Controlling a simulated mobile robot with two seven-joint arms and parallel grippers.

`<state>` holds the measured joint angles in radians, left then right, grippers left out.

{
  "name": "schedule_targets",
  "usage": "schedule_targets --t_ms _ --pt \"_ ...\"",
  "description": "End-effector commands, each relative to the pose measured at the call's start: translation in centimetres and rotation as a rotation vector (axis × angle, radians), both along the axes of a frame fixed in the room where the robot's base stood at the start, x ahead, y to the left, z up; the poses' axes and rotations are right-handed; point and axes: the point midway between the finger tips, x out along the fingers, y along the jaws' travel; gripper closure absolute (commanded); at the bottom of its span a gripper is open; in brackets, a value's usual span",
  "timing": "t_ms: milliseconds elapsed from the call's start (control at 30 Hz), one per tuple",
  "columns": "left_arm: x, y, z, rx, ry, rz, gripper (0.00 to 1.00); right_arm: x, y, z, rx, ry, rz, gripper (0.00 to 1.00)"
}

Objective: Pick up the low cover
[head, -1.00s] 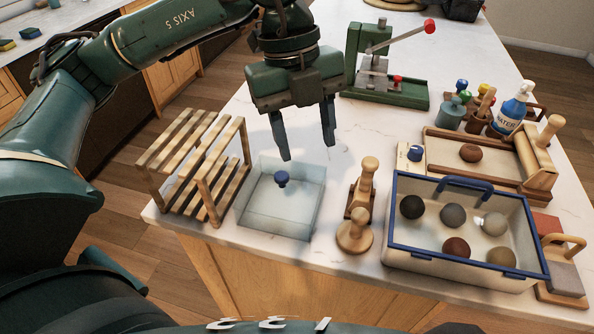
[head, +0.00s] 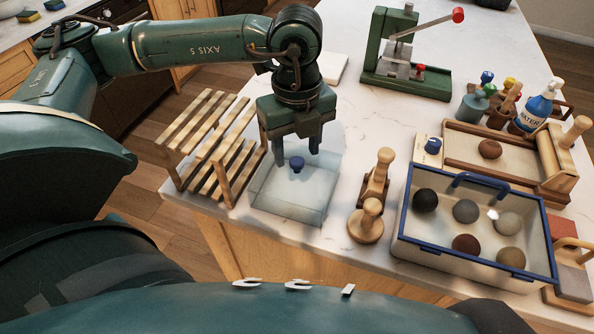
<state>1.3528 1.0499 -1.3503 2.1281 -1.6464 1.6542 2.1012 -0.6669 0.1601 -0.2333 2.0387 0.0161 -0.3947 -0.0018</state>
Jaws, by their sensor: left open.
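The low cover (head: 290,198) is a clear, shallow box with a blue knob (head: 296,164) on top. It stands on the white counter, just right of the wooden slatted rack. My left gripper (head: 296,160) points down over the cover, with its two dark fingers apart. The fingertips are close to the knob, one to its left and one up to its right. I cannot tell whether they touch anything. My right gripper is not in view.
The slatted rack (head: 212,140) stands close on the left. Wooden stamps (head: 368,218) stand to the right, beside a blue-rimmed bin (head: 400,240) of clay balls. A green lever press (head: 405,70) stands behind.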

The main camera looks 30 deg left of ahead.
Motion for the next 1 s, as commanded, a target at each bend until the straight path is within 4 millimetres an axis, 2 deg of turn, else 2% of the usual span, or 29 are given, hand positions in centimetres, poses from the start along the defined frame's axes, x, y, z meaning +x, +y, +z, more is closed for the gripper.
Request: schedule_targets --t_ms 167,400,1000 --pt "0.0 0.0 -1.9 -0.001 0.001 0.001 0.51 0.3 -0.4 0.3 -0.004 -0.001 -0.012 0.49" --pt "0.0 0.0 -2.2 -0.001 -0.001 0.001 0.51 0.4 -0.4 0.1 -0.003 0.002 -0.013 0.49" --pt "0.0 0.0 -2.1 -0.001 0.0 0.001 0.99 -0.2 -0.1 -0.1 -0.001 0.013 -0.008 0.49"
